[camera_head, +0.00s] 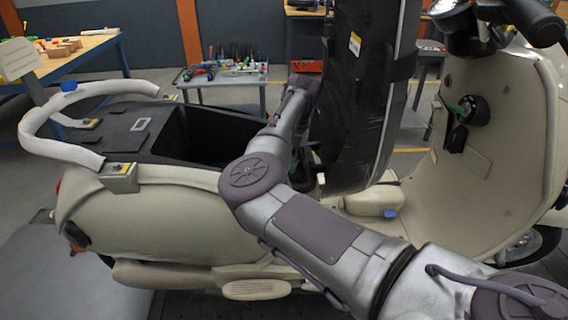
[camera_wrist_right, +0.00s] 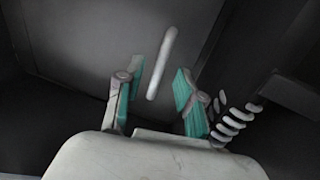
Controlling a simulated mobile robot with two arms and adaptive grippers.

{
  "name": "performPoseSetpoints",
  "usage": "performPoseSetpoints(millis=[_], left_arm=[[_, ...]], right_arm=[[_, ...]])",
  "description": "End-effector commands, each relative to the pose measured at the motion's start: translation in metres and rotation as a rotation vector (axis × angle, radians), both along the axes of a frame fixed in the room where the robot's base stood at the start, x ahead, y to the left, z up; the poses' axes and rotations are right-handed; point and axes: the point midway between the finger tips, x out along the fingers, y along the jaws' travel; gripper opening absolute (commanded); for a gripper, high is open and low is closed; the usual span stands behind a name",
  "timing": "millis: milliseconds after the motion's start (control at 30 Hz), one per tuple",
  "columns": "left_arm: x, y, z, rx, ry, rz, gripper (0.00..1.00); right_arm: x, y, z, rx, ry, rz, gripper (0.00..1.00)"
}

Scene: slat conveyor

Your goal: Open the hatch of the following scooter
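The cream scooter (camera_head: 180,215) stands side-on in the head view. Its dark seat hatch (camera_head: 365,95) is tipped up, nearly upright, and the black storage compartment (camera_head: 205,135) below lies open. My right arm crosses in front of the scooter, and its far end reaches up beside the hatch; the gripper's fingertips cannot be made out there. In the right wrist view my right gripper (camera_wrist_right: 158,82) has its teal-padded fingers apart. A pale bar (camera_wrist_right: 161,63) shows between and beyond them on a dark panel; contact cannot be told. My left gripper is in neither view.
A coiled spring (camera_wrist_right: 232,122) is close to the right finger in the wrist view. A tool table (camera_head: 225,78) and a wooden-topped workbench (camera_head: 75,58) stand behind. The scooter's handlebar (camera_head: 535,20) and front shield (camera_head: 510,130) are at the right.

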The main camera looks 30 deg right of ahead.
Motion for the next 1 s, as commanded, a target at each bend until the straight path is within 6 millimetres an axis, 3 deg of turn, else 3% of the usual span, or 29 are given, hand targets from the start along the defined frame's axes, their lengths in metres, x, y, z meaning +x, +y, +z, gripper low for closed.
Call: performPoseSetpoints(millis=[200, 433, 700, 1000], left_arm=[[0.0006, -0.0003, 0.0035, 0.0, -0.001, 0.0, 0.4], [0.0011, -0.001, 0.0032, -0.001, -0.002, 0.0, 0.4], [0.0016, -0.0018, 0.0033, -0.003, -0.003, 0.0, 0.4], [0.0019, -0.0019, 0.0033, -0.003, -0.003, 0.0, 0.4]], right_arm=[[0.0011, 0.0023, -0.0133, 0.0, 0.0, 0.0, 0.37], [0.0013, 0.0024, -0.0141, 0.0, 0.0, 0.0, 0.37], [0.0012, 0.0022, -0.0137, 0.0, 0.0, 0.0, 0.0], [0.0013, 0.0022, -0.0134, 0.0, 0.0, 0.0, 0.0]])
